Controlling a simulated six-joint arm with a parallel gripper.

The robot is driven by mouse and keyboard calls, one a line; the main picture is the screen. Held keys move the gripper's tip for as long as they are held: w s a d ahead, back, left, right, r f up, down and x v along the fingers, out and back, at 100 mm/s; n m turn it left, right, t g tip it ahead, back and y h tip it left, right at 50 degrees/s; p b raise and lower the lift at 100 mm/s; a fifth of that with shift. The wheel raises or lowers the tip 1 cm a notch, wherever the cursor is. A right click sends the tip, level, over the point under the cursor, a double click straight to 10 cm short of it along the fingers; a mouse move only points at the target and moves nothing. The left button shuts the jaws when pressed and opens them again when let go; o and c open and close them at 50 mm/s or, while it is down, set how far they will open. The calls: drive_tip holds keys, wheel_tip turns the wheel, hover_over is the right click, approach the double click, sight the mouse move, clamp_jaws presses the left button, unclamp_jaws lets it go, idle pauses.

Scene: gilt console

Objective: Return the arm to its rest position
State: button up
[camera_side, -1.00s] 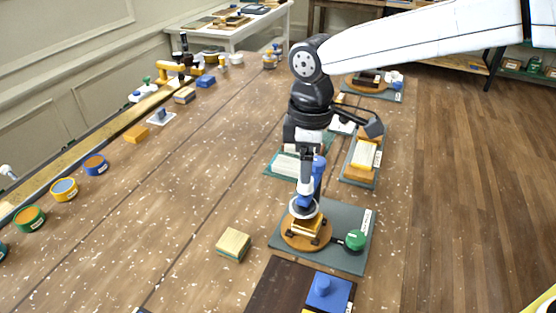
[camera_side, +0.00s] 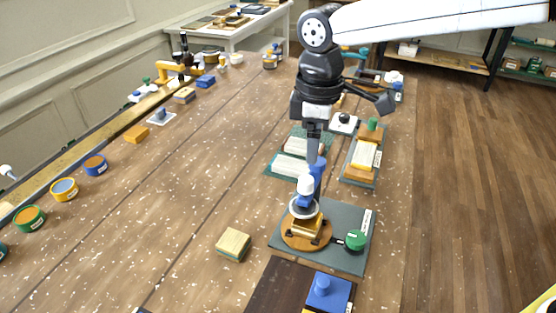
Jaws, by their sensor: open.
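My gripper (camera_side: 313,145) hangs from the arm, pointing down, above the right part of the workbench. Its fingers are seen nearly edge-on and the gap between them is hard to make out. Below it stands a blue and white upright tool (camera_side: 306,186) with a white ring, on a round wooden base that holds a gold block (camera_side: 307,228). The gripper's tip overlaps the tool's blue part in the picture and looks to be above or behind it. Nothing is seen held in the gripper.
A dark grey board (camera_side: 345,258) under the round base carries a green knob (camera_side: 356,240). A blue block (camera_side: 328,291) stands in front, a wooden block (camera_side: 233,244) to the left. A wooden holder (camera_side: 361,158) stands right of the gripper. The bench's middle is clear.

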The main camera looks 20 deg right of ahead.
drive_tip(key=s+d+f+m, duration=0.3)
drive_tip(key=s+d+f, duration=0.1)
drive_tip(key=d, duration=0.4)
drive_tip(key=s+d+f+m+t, duration=0.1)
drive_tip(key=s+d+f+m, duration=0.3)
drive_tip(key=d, duration=0.4)
drive_tip(key=s+d+f+m+t, duration=0.1)
drive_tip(key=s+d+f+m, duration=0.3)
drive_tip(key=d, duration=0.4)
wheel_tip(320, 180, down, 2)
drive_tip(key=shift+s+f, duration=0.1)
drive_tip(key=shift+s, duration=0.6)
drive_tip(key=shift+d, duration=0.1)
